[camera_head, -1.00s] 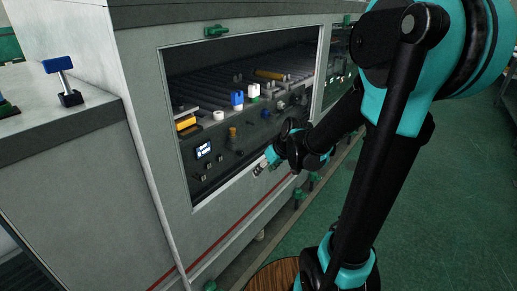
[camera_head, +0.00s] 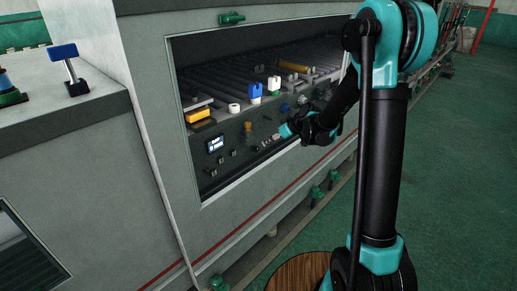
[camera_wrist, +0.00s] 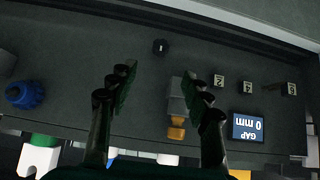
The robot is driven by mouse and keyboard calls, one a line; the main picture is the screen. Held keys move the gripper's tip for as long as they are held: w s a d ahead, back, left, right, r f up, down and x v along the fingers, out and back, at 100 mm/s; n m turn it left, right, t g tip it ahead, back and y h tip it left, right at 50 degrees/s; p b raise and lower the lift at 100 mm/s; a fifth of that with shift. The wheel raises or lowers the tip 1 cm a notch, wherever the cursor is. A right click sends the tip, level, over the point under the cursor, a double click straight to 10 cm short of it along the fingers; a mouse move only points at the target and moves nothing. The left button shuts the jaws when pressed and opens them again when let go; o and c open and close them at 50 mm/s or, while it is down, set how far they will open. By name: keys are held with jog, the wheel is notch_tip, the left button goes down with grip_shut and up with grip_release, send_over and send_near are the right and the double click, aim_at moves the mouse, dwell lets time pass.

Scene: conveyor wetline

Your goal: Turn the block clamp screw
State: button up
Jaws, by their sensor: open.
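The dark control panel (camera_wrist: 60,60) shows upside down in the wrist view. On it a grey block (camera_wrist: 176,97) carries a brass-coloured knob (camera_wrist: 176,128); I cannot tell for sure whether this is the block clamp screw. The brass piece also shows in the head view (camera_head: 248,127). My gripper (camera_wrist: 156,78) is open and empty, its fingers apart over the panel. The brass piece lies between the fingers in the picture, nearer the right finger, with no visible contact. In the head view my gripper (camera_head: 288,130) is at the window's lower right, near the panel.
A small black knob (camera_wrist: 160,47), a blue knob (camera_wrist: 25,95), switches marked 2, 4 and 6 (camera_wrist: 248,87) and a display reading GAP 0 mm (camera_wrist: 247,127) share the panel. The window frame (camera_head: 250,184) borders the opening. Rollers (camera_head: 225,80) lie behind.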

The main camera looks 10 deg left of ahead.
aim_at(258, 148)
jog(key=x, duration=1.2)
jog(key=shift+a+f, duration=0.1)
jog(key=shift+a, duration=0.05)
grip_shut()
